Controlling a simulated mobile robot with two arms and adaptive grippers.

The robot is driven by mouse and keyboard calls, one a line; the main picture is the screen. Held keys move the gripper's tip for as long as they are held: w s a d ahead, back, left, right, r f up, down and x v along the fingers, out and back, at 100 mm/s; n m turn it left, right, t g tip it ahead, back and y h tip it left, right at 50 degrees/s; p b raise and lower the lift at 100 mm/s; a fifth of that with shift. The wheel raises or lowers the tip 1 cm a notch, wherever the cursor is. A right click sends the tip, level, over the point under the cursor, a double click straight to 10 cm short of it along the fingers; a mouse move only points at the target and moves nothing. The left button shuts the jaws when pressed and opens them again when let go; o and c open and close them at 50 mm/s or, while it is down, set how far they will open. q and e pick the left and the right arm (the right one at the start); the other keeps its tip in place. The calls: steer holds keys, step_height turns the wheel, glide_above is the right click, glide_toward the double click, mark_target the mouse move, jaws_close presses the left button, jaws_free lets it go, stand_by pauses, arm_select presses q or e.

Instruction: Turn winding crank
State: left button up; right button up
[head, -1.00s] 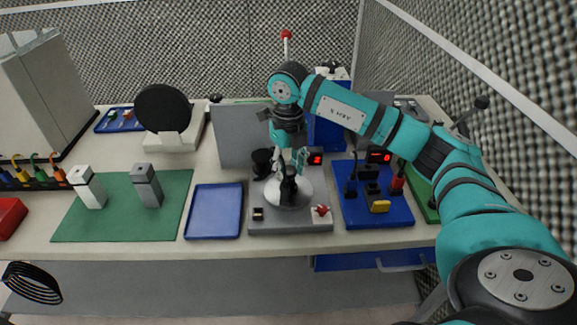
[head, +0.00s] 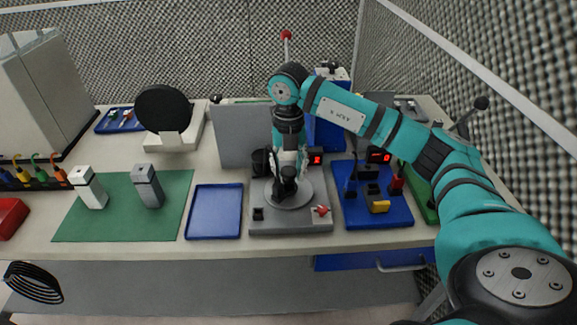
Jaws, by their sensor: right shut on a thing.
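The winding crank unit is a grey base (head: 290,226) near the middle of the table, with a round grey disc (head: 300,199) on top. A black upright crank handle (head: 283,188) stands over the disc. My right gripper (head: 287,176) comes down from above and is shut on the handle; its fingers partly hide the handle and the disc's centre. My left gripper is not in view.
A blue tray (head: 214,213) lies left of the unit, and a blue board (head: 375,212) with plugs and a yellow block lies to its right. A grey upright panel (head: 236,138) stands behind. Two block towers stand on a green mat (head: 120,222).

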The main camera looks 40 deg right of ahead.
steer(key=shift+w+d+r+m+p, duration=0.1)
steer(key=shift+r+m+p, duration=0.05)
steer(key=shift+m, duration=1.1)
steer(key=shift+w+r+m+p, duration=0.1)
steer(key=shift+m+p, duration=0.05)
steer(key=shift+m, duration=1.1)
steer(key=shift+m+p, duration=0.45)
steer(key=shift+m, duration=2.15)
steer(key=shift+m+p, duration=0.7)
steer(key=shift+m, duration=2.2)
steer(key=shift+s+m+p, duration=0.1)
steer(key=shift+m+p, duration=0.25)
steer(key=shift+m, duration=0.75)
steer(key=shift+m+p, duration=0.4)
steer(key=shift+m, duration=0.3)
steer(key=shift+r+m+p, duration=0.15)
steer(key=shift+m+p, duration=0.65)
steer(key=m+p, duration=0.6)
steer(key=p, duration=0.8)
steer(key=shift+f+m+p, duration=0.2)
steer(key=shift+m+p, duration=0.6)
steer(key=shift+p, duration=0.65)
